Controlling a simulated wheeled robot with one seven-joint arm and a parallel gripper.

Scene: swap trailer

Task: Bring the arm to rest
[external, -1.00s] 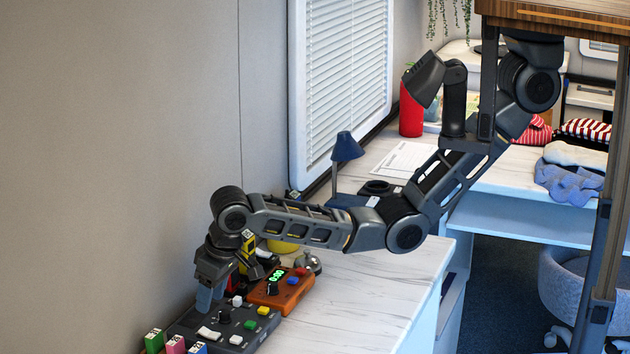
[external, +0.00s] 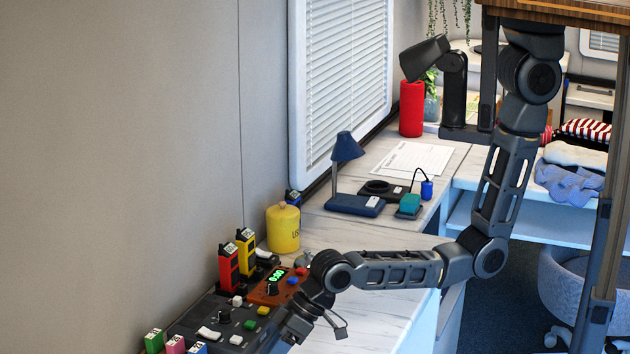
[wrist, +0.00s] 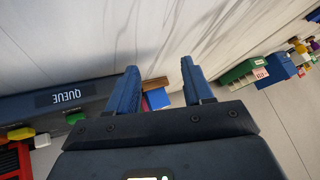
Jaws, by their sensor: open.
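My arm reaches from the upper right in the external view, with its elbow low over the right edge of the white counter (external: 390,232). My gripper (external: 338,330) hangs at the front of the counter, just right of the grey button panel (external: 185,328). In the wrist view my gripper (wrist: 160,85) shows two blue fingers spread apart with nothing held between them.
An orange timer box (external: 262,294) and red and yellow upright devices (external: 228,268) stand close left of my wrist. Behind are a yellow canister (external: 283,228), a blue lamp (external: 345,150) and a teal device (external: 409,204). The counter right of the canister is fairly clear.

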